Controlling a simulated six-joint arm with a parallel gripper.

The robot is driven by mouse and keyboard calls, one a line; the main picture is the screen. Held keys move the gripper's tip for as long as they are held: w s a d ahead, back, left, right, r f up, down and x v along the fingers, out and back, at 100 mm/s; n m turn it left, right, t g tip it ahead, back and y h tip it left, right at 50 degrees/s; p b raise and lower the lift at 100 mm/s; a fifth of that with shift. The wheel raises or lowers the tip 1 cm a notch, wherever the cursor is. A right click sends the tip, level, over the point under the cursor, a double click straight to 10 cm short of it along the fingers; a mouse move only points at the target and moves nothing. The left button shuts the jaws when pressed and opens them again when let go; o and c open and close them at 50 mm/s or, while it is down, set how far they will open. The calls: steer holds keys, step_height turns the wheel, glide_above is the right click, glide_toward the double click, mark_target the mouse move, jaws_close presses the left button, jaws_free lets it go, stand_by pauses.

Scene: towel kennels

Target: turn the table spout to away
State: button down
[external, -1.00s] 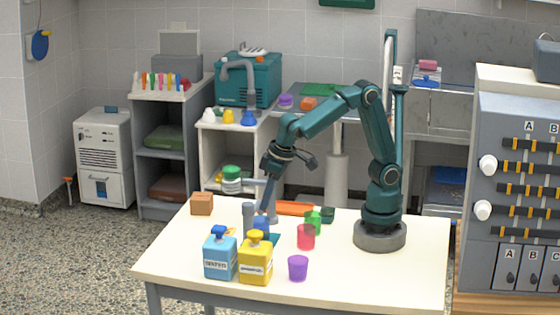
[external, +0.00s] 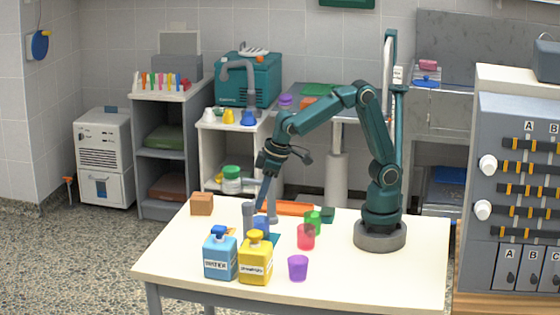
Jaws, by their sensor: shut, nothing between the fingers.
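The table spout (external: 272,208) is a slim grey post near the back of the white table. Its upper part is largely covered by my gripper, so I cannot tell which way its arm points. My gripper (external: 262,205) is shut and empty, pointing down, just left of the post. I cannot tell whether it touches the spout.
A grey cylinder (external: 249,216) and blue cup (external: 261,226) stand close by. The blue bottle (external: 220,258) and yellow bottle (external: 255,262) are in front. The table's front right is clear.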

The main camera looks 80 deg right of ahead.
steer(key=w+n, duration=0.1)
steer(key=n, duration=0.1)
steer(key=w+n+y, duration=0.1)
steer(key=n, duration=0.1)
steer(key=shift+w+g, duration=0.3)
steer(key=shift+w, duration=0.1)
steer(key=w+a+n+g+y, duration=0.1)
steer(key=w+a+n, duration=0.3)
steer(key=n, duration=0.5)
steer(key=shift+w+a+g+y, duration=0.3)
steer(key=shift+w+g, duration=0.2)
steer(key=shift+w, duration=0.25)
